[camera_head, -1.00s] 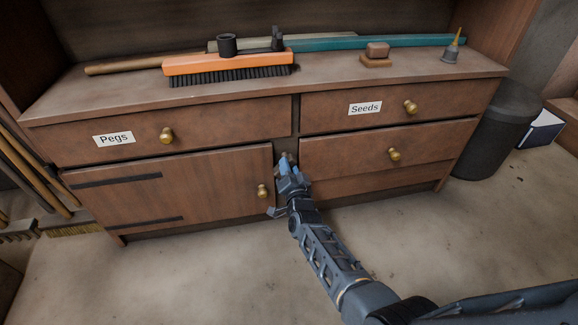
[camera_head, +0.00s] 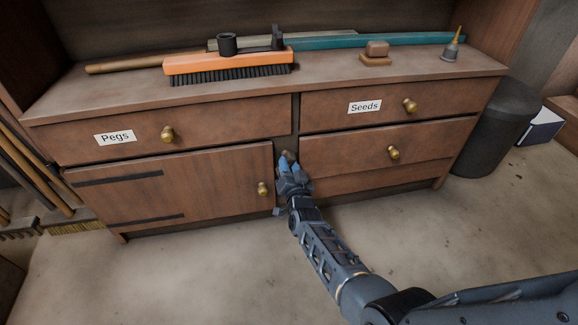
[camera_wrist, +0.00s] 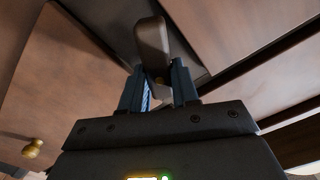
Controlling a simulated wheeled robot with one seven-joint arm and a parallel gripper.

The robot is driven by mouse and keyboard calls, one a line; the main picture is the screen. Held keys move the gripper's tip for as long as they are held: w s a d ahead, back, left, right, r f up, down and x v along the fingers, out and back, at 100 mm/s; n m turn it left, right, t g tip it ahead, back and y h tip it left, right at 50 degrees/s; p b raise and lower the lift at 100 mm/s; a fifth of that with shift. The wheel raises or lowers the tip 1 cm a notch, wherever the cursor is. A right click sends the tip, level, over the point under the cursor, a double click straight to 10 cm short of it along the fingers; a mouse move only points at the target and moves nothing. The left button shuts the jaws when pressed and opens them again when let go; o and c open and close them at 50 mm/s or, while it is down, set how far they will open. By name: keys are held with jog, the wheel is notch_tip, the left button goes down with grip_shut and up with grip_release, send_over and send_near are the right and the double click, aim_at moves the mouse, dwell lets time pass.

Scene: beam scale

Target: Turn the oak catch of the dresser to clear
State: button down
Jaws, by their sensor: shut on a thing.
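The oak catch (camera_wrist: 152,45) is a small brown-grey block with rounded ends. It sits on the dark upright strip between the dresser's left door and its right drawers. My gripper (camera_wrist: 158,88) is shut on it, with a blue finger on each side. In the wrist view the catch lies at a slant to the strip's edges. In the head view only a bit of the catch (camera_head: 289,156) shows above my gripper (camera_head: 288,168). The fingers hide its lower part. The door (camera_head: 215,190) looks closed.
The door has a brass knob (camera_head: 262,188) just left of my gripper. The lower right drawer (camera_head: 350,155) stands slightly out beside the strip. A brush (camera_head: 225,65) and other tools lie on the dresser top (camera_head: 330,72). The floor in front is clear.

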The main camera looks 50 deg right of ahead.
jog(key=c, duration=0.8)
grip_release()
jog(key=shift+w+r, duration=0.1)
jog(key=shift+w, duration=0.05)
jog(key=shift+c, duration=0.2)
jog(key=p+v, duration=0.5)
jog(key=v, duration=0.2)
jog(key=shift+s+a, duration=0.2)
jog(key=shift+s, duration=0.15)
